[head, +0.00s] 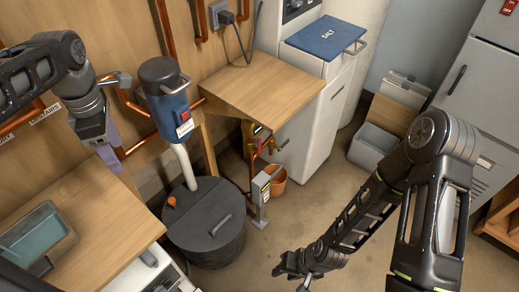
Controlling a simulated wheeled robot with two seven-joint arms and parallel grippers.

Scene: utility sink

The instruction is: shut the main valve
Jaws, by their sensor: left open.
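Copper pipes with valve fittings run along the wooden back wall. A grey metal fitting (117,79) on a copper pipe shows just right of my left wrist; I cannot tell whether it is the main valve. A brass valve with a yellow and red part (260,140) is low beside the wooden counter; no label on it is readable. My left gripper (106,150) is open, pointing down in front of the wall pipes at the left, with a purple strip at its tip. My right gripper (292,275) is low over the floor, apart from both fittings; its jaws are unclear.
A blue pump unit (167,98) stands over a dark lidded sump (205,222). An orange bucket (274,180) and a grey post (261,195) stand near the brass valve. A wooden counter (258,88) overhangs behind. Open floor lies at centre.

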